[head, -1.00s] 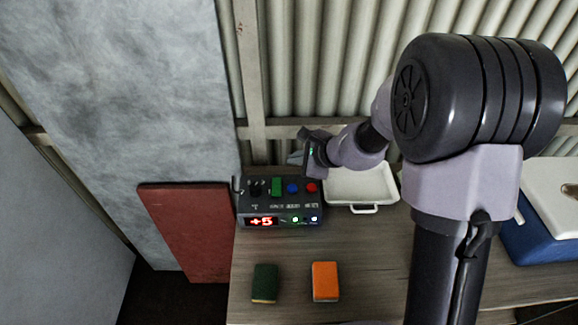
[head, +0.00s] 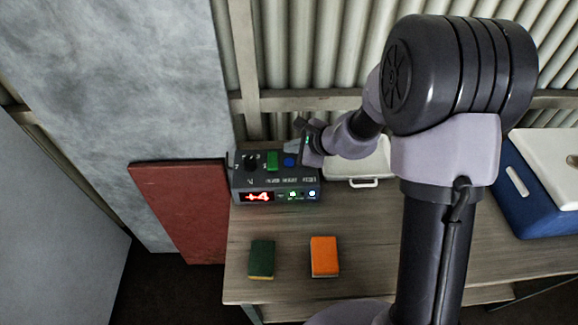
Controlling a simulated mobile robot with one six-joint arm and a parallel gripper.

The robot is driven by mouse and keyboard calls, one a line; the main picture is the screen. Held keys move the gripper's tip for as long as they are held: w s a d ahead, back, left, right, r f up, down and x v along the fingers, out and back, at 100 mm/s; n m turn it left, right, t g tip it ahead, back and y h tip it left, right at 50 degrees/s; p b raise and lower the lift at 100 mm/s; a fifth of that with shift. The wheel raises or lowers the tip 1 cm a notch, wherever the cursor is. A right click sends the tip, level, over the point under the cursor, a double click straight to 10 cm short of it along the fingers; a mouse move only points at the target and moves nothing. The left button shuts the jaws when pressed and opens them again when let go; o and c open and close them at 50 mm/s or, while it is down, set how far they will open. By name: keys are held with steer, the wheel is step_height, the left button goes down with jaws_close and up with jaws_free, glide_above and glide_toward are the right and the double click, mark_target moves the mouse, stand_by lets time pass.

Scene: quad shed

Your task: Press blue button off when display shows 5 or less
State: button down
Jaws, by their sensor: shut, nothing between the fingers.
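The dark control box (head: 240,182) sits at the back left of the wooden bench. Its red display (head: 257,197) reads +4. On its top are a black knob (head: 250,161), a green switch (head: 272,160) and the blue button (head: 289,160). The red button is hidden behind my gripper. Small lights glow to the right of the display. My gripper (head: 299,148) is shut and empty, at the box's back right, just above and beside the blue button. I cannot tell whether it touches the button.
A white tray (head: 372,182) stands right of the box, partly behind my arm. A green sponge (head: 261,258) and an orange sponge (head: 324,256) lie in front. A blue cooler (head: 535,200) with a white lid is at the right. A red panel (head: 185,205) leans at the left.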

mark_target(292, 163)
steer(key=shift+f+b, duration=0.9)
steer(key=shift+f, duration=0.3)
steer(key=shift+f, duration=0.1)
stand_by(0.9)
steer(key=shift+f+b, duration=0.3)
steer(key=shift+b, duration=0.3)
steer(key=shift+f+b, duration=0.5)
steer(key=shift+b, duration=0.1)
stand_by(0.3)
steer(key=shift+r, duration=0.15)
steer(key=shift+r+p, duration=0.65)
steer(key=shift+r, duration=0.15)
step_height(292, 163, up, 5)
steer(key=p, duration=0.4)
